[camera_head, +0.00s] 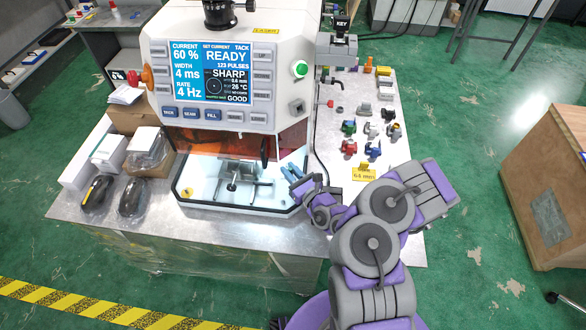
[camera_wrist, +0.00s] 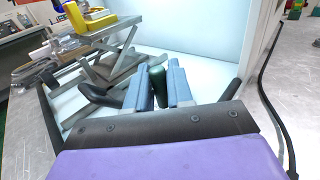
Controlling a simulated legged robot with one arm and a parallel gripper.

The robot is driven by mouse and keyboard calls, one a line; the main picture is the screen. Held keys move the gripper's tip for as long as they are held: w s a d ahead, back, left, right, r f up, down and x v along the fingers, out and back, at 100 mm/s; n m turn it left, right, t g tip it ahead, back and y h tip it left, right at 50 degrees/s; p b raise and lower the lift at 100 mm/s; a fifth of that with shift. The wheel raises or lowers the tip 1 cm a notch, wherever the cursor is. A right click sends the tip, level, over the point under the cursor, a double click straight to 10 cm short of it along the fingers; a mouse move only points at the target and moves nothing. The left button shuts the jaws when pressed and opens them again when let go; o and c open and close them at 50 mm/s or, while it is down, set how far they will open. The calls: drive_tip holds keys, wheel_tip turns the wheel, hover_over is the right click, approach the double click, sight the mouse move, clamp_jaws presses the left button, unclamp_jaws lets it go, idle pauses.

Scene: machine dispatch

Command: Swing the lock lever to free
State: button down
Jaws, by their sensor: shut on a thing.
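My gripper (camera_head: 292,177) is at the right front of the machine's open white chamber (camera_head: 205,190). In the wrist view my gripper (camera_wrist: 158,90) has its two blue fingers closed on a dark green handle (camera_wrist: 158,84), which looks like the lock lever's grip. The lever's shaft and pivot are hidden by the fingers, and I cannot tell its angle. A grey metal jack-like fixture (camera_head: 232,178) stands in the chamber left of my gripper. It also shows in the wrist view (camera_wrist: 122,58), with a black handle (camera_wrist: 97,96) close to my left finger.
The machine's panel (camera_head: 213,72) above the chamber reads READY. The chamber's right wall (camera_wrist: 262,40) is close to my gripper. Several small coloured parts (camera_head: 372,128) stand on the table to the right. Black mice (camera_head: 97,193) and boxes lie to the left.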

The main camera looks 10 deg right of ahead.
drive_tip(key=m+h, duration=0.1)
drive_tip(key=a+m+t+h+p, duration=0.1)
drive_tip(key=h, duration=0.1)
drive_tip(key=shift+a+h, duration=0.15)
drive_tip(key=shift+h, duration=0.15)
drive_tip(key=shift+m+h, duration=0.4)
drive_tip(key=shift+m, duration=0.1)
drive_tip(key=shift+w+h, duration=0.1)
drive_tip(key=shift+h, duration=0.2)
drive_tip(key=c, duration=1.2)
unclamp_jaws()
drive_tip(key=shift+o, duration=0.2)
